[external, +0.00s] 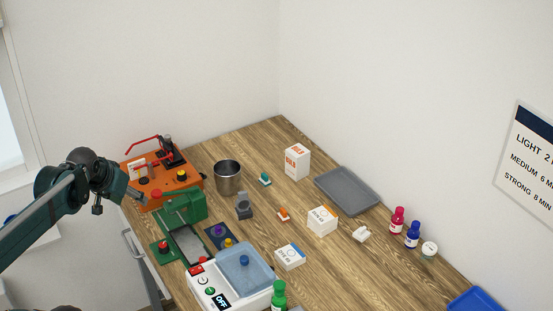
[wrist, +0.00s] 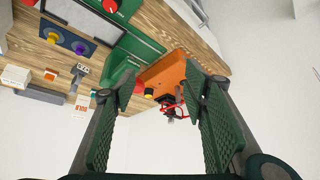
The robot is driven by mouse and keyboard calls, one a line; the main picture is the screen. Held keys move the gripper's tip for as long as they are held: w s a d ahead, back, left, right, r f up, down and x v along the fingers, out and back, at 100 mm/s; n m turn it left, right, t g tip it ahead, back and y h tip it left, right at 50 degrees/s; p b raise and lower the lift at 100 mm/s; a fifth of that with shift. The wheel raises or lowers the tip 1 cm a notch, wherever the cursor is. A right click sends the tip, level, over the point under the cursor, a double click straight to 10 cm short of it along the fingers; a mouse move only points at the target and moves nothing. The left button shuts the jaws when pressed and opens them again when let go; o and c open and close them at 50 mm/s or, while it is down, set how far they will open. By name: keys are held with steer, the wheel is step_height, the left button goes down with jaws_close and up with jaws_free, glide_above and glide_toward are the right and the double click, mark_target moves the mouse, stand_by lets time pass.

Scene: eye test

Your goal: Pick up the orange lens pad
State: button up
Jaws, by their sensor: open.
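The orange lens pad (external: 283,214) is a small orange piece with a paler lower part, near the middle of the wooden table in the external view. A small orange piece (wrist: 50,75) at the left of the wrist view looks like the same pad.
The orange machine (external: 190,188), green device (external: 183,209), metal cup (external: 228,178) and grey stand (external: 244,207) lie between my gripper and the pad. White boxes (external: 322,220) (external: 290,257) stand near the pad. A grey tray (external: 347,190) lies behind. Bare wood surrounds the pad.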

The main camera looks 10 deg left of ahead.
steer(key=w+d+r+m+g+p, duration=0.25)
steer(key=w+d+r+p, duration=0.35)
steer(key=w+d+p, duration=0.35)
steer(key=m+g+h+p, duration=0.1)
steer(key=m+g+p, duration=0.2)
steer(key=m+p, duration=0.7)
glide_above(284, 210)
steer(key=a+p, duration=0.1)
steer(key=p, duration=0.2)
step_height(284, 210, down, 13)
steer(key=n, duration=0.4)
steer(key=shift+s+f+m, duration=0.25)
steer(key=shift+f, duration=0.2)
steer(key=shift+w+d+f, duration=0.1)
steer(key=shift+f, duration=1.15)
steer(key=shift+f, duration=0.1)
steer(key=shift+w+d+f+p, duration=0.1)
steer(key=shift+d+f+p, duration=0.1)
steer(key=shift+f, duration=1.05)
steer(key=shift+w+d+f+p, duration=0.1)
steer(key=shift+d+f+p, duration=0.05)
steer(key=shift+f, duration=1.1)
